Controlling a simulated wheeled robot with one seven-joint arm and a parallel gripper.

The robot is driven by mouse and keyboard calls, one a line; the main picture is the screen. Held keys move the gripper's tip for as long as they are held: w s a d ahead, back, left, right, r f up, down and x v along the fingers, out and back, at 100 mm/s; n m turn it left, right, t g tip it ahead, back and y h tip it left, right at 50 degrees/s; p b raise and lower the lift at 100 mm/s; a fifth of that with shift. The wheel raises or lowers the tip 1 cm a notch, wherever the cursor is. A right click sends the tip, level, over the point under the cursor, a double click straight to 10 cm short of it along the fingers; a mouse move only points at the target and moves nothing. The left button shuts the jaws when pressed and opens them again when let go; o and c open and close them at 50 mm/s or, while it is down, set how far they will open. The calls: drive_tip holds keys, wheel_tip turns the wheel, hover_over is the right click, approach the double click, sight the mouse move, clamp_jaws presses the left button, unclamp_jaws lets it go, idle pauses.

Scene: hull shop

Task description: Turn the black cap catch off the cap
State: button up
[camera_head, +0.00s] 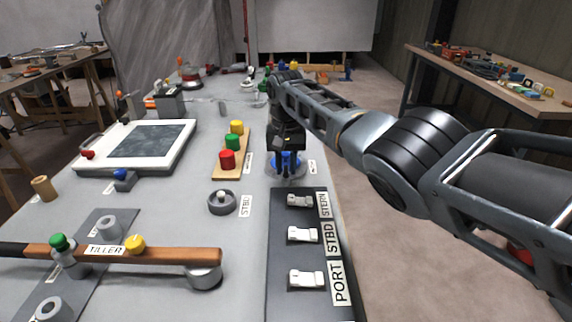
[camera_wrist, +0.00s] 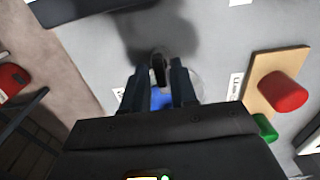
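The blue cap (camera_head: 286,163) sits on a round grey base (camera_head: 271,168) near the right edge of the bench, below my gripper (camera_head: 287,150). In the wrist view the blue cap (camera_wrist: 162,99) shows between my fingers. The black cap catch (camera_wrist: 159,70) stands up as a narrow black piece at the far side of the cap. My gripper (camera_wrist: 158,78) points down with its fingers apart, one on each side of the catch. A narrow gap seems to show beside the catch. In the head view the catch is hidden by my gripper.
A wooden strip (camera_head: 219,172) with red, green and yellow knobs lies to the left. A dark panel (camera_head: 283,254) with several white switches is nearer. A small round knob (camera_head: 222,202) is front left. A wooden tiller (camera_head: 180,256) lies farther left.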

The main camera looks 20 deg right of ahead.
clamp_jaws()
drive_tip(key=shift+n, duration=0.4)
drive_tip(key=n, duration=0.6)
drive_tip(key=shift+n+b, duration=0.3)
drive_tip(key=shift+b, duration=0.1)
drive_tip(key=n, duration=1)
drive_tip(key=shift+b, duration=0.3)
drive_tip(key=shift+n, duration=0.4)
drive_tip(key=shift+o, duration=1.2)
unclamp_jaws()
